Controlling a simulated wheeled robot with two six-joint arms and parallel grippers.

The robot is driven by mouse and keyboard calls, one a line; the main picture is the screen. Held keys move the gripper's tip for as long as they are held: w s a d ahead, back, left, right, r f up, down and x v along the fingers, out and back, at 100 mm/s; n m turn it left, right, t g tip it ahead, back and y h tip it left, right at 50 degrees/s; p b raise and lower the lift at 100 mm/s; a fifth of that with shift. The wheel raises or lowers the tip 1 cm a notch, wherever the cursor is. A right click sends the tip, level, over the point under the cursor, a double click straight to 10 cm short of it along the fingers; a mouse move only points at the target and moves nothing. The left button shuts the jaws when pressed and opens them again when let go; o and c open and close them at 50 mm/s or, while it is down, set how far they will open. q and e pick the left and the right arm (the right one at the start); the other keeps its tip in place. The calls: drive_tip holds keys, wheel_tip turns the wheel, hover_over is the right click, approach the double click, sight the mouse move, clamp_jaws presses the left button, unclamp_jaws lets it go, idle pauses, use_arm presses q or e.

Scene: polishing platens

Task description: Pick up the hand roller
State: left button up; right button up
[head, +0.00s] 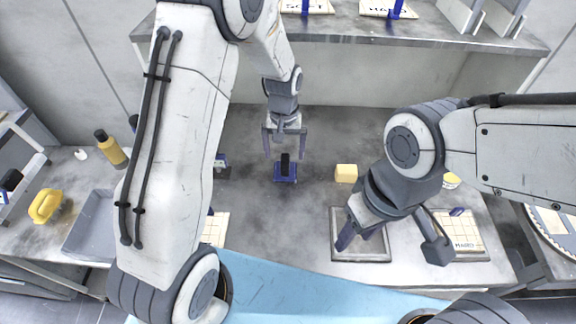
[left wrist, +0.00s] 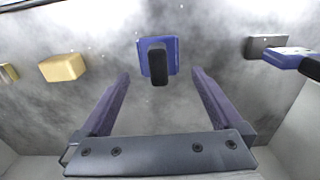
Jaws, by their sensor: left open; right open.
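The hand roller (head: 285,170) is blue with a black upright handle and stands on the grey table in the middle of the head view. It also shows in the left wrist view (left wrist: 158,60), upper middle. My left gripper (head: 284,154) is open and empty above and behind the roller, its two fingers apart on either side of the handle's line. In the left wrist view the roller lies beyond the fingertips, between their lines. My right gripper (head: 357,240) is open over a grey-framed plate at the right, away from the roller.
A yellow block (head: 346,173) sits right of the roller. Another blue tool with a black handle (head: 220,162) is to its left, partly behind my left arm. A raised shelf (head: 340,27) crosses the back.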

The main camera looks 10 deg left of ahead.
sight(285, 159)
use_arm(q)
drive_tip(key=shift+f, duration=0.75)
wheel_tip(285, 159, down, 4)
drive_tip(key=shift+s+d+p, duration=0.1)
drive_tip(key=shift+s+p, duration=0.05)
drive_tip(key=shift+p, duration=0.9)
drive_tip(key=shift+f, duration=0.6)
clamp_jaws()
drive_tip(key=shift+r, duration=0.1)
drive_tip(key=shift+r, duration=0.4)
drive_tip(key=r+b, duration=0.1)
drive_tip(key=d+r+b, duration=0.1)
drive_tip(key=r, duration=0.1)
drive_tip(key=shift+d+r, duration=0.1)
drive_tip(key=shift+r, duration=0.2)
drive_tip(key=s+d+r+b, duration=0.2)
drive_tip(key=d+r, duration=0.4)
drive_tip(key=d, duration=0.4)
drive_tip(key=shift+s+r, duration=0.3)
drive_tip(key=shift+s, duration=0.6)
